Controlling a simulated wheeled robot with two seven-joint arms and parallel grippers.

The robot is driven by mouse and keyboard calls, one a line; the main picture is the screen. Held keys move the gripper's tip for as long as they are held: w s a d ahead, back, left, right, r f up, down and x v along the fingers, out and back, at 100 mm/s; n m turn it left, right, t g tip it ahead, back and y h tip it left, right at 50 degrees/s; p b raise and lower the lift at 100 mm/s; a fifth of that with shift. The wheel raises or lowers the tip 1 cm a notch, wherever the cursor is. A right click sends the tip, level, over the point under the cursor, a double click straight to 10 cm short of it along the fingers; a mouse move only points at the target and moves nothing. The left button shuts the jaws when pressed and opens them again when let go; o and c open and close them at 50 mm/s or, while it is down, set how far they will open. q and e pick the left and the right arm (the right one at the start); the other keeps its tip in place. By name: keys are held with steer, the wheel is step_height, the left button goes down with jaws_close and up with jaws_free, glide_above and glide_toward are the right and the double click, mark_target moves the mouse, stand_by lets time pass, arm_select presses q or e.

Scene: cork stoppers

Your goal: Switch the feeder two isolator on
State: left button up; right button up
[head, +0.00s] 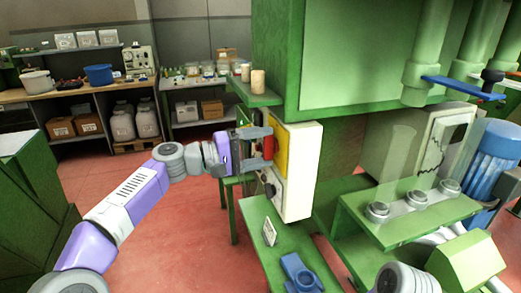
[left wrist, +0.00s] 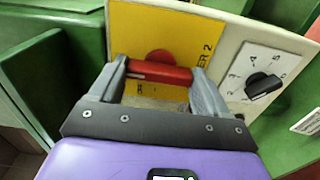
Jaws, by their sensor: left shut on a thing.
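The feeder two isolator has a red handle (head: 268,147) on a yellow plate (head: 282,152), on the side of a white box (head: 302,170). In the left wrist view, the plate (left wrist: 133,30) carries lettering ending in "ER 2". The red bar handle (left wrist: 160,72) lies across between the fingers, with a round red hub behind it. My left gripper (left wrist: 158,70) is shut on the handle, one finger at each end. In the head view my left gripper (head: 268,146) reaches it from the left. My right gripper is not in view.
A black rotary knob (left wrist: 263,86) on a numbered white dial sits beside the yellow plate. A green shelf (head: 255,93) with cork stoppers (head: 257,80) juts out above.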

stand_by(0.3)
arm_select(q)
steer(key=o, duration=1)
steer(key=shift+a, duration=0.1)
steer(key=v, duration=0.7)
steer(key=shift+s+a, duration=0.1)
steer(key=shift+a, duration=0.05)
